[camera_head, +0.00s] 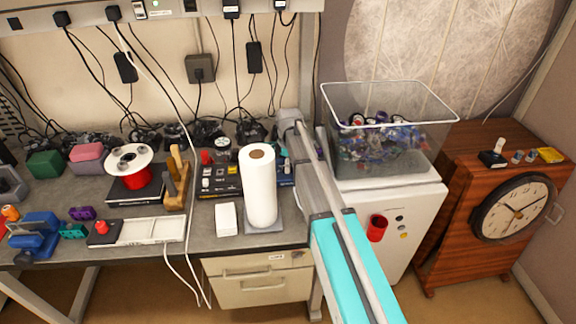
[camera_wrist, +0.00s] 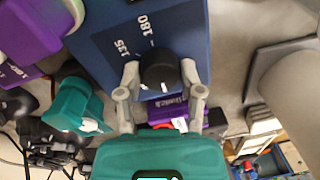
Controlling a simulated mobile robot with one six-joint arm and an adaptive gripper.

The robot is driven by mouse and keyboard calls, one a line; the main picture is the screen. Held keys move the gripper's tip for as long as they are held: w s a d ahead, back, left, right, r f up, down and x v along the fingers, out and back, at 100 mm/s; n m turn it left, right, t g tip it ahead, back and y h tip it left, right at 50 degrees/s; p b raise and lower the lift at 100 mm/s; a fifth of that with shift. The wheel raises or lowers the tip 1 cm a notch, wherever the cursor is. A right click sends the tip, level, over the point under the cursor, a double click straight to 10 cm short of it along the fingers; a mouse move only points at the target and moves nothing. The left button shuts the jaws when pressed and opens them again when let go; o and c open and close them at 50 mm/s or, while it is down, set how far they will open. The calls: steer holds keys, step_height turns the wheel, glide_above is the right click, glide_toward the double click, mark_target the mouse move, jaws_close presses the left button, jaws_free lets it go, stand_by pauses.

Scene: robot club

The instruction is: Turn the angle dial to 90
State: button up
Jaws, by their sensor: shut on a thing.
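The angle dial is a round black knob (camera_wrist: 158,66) on a dark blue box (camera_wrist: 110,40) in the wrist view. White numbers 180 and 135 and small tick marks show on the box face beside the knob. The other numbers are hidden, and I cannot read where the knob points. My gripper (camera_wrist: 159,75) has one grey finger on each side of the knob and is shut on it. In the head view my arm reaches toward the back of the bench, and I cannot make out the gripper or the dial there.
In the wrist view, a purple block (camera_wrist: 30,30) and a teal part (camera_wrist: 72,103) lie left of the box. A paper towel roll (camera_head: 259,190) stands on the bench, left of my arm. A clear bin (camera_head: 385,160) of parts sits on the white cabinet at right.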

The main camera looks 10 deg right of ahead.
steer(key=m, duration=0.4)
steer(key=shift+m, duration=0.4)
steer(key=m, duration=0.4)
steer(key=shift+m, duration=0.3)
steer(key=m, duration=0.4)
steer(key=shift+t+y, duration=0.3)
steer(key=shift+t, duration=0.1)
steer(key=m, duration=0.4)
steer(key=o, duration=1.2)
steer(key=shift+c, duration=0.2)
steer(key=shift+s, duration=0.1)
